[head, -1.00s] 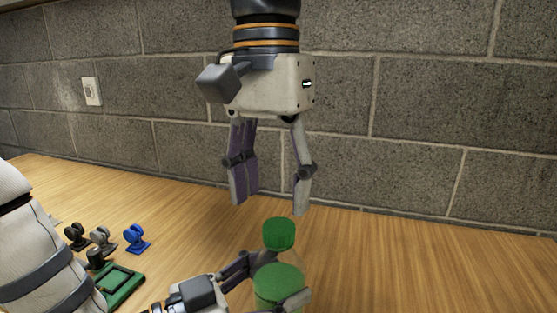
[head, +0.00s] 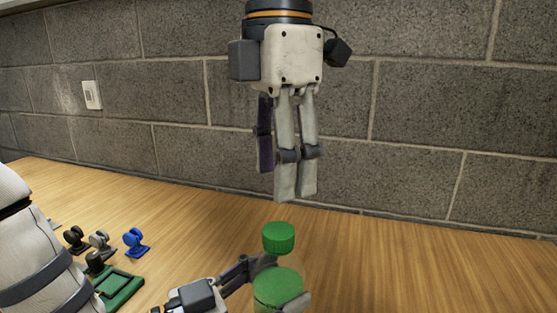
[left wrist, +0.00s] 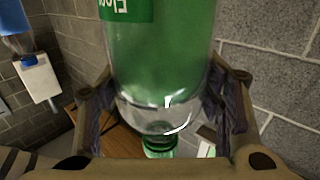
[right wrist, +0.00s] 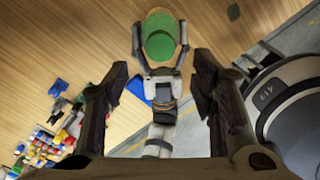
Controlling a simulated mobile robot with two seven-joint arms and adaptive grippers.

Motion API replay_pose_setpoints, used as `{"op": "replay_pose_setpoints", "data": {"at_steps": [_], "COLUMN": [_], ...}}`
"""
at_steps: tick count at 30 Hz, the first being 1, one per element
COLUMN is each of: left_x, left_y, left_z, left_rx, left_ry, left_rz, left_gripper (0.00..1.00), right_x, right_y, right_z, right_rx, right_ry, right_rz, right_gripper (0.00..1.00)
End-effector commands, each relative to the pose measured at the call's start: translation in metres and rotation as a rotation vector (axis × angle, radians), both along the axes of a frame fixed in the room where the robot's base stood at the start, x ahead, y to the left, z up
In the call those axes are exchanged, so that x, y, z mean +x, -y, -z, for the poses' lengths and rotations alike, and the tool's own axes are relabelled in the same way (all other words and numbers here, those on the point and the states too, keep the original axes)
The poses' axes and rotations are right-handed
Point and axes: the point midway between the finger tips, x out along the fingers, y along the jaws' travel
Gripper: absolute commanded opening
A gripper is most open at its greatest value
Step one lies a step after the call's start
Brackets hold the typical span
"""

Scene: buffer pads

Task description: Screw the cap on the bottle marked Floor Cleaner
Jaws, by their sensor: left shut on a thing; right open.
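The bottle (head: 279,288) holds green liquid and stands upright at the lower middle of the head view. Part of its label (left wrist: 127,8), with letters like "Floo", shows upside down in the left wrist view. My left gripper (head: 274,282) is shut around the bottle's upper body. The green cap (head: 278,238) sits at the top of the bottle's clear neck. It also shows in the left wrist view (left wrist: 160,146); how far it is threaded I cannot tell. My right gripper (head: 286,190) is open and empty, pointing down above the cap without touching it.
Several casters, including a blue one (head: 136,241), and a green frame-like part (head: 120,284) lie left on the wooden table (head: 430,270). A block wall (head: 440,110) stands behind. The table right of the bottle is clear.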

Motion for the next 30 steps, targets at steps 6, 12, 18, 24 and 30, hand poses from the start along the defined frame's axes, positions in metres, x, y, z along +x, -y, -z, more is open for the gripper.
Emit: {"op": "replay_pose_setpoints", "data": {"at_steps": [6, 12, 18, 24, 30], "left_x": [0.000, 0.000, 0.000, 0.000, 0.000], "left_y": [0.000, 0.000, 0.000, 0.000, 0.000], "left_z": [0.000, 0.000, 0.000, 0.000, 0.000], "left_rx": [0.000, 0.000, 0.000, 0.000, 0.000], "left_ry": [0.000, 0.000, 0.000, 0.000, 0.000], "left_rz": [0.000, 0.000, 0.001, 0.000, 0.000], "left_gripper": [0.00, 0.00, 0.00, 0.00, 0.00], "right_x": [0.000, 0.000, 0.000, 0.000, 0.000], "right_y": [0.001, 0.001, 0.000, 0.000, 0.000], "right_z": [0.008, 0.043, 0.071, 0.081, 0.080], "right_rx": [-0.002, -0.003, -0.002, 0.000, 0.000], "right_ry": [-0.002, -0.003, -0.001, 0.000, 0.000], "right_rz": [0.002, 0.002, 0.004, 0.005, 0.005], "right_gripper": [0.52, 0.52, 0.52, 0.52, 0.52]}}
